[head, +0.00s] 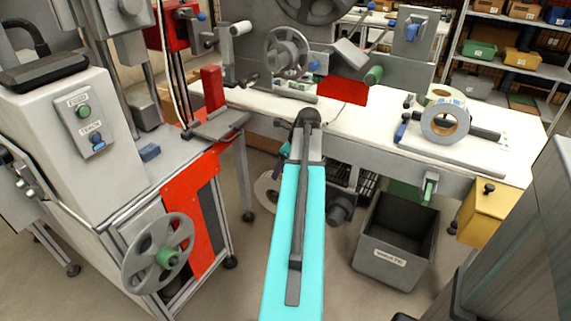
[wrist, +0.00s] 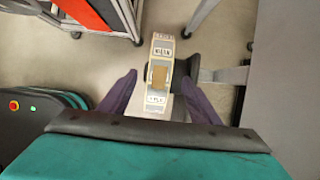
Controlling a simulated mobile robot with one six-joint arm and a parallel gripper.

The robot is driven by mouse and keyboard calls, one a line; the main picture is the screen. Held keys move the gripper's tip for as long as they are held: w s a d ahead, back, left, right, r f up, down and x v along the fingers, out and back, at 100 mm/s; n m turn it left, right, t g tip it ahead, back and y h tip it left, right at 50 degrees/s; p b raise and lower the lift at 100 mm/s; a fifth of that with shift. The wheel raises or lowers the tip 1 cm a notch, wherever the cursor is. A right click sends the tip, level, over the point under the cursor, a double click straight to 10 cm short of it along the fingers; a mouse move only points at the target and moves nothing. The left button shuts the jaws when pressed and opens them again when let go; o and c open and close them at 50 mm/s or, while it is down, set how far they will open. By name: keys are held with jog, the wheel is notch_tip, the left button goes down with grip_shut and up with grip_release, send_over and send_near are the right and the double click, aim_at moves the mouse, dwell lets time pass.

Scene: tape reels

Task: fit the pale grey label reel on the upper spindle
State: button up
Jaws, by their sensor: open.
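In the wrist view a pale label reel (wrist: 160,52) stands edge-on, with printed labels and a brown patch on its rim. My open gripper (wrist: 160,98) has its purple fingers on either side of the reel, with visible gaps. In the head view a pale grey reel (head: 266,192) shows below the bench, partly hidden by my arm. My gripper (head: 280,163) is beside it, mostly hidden. Another pale grey reel (head: 445,123) stands on the bench at right. A green-ended spindle (head: 374,75) juts from the machine above the bench; I cannot tell whether it is the upper spindle.
A dark grey bin (head: 397,240) stands under the bench (head: 460,150). A yellow box (head: 487,215) hangs at its right end. At left is a machine with a green-hubbed wheel (head: 157,254). A dark cylinder (wrist: 187,68) lies close right of the reel.

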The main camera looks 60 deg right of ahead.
jog(key=shift+b+x, duration=0.45)
jog(key=shift+x, duration=2.75)
grip_shut()
jog(key=shift+r, duration=0.1)
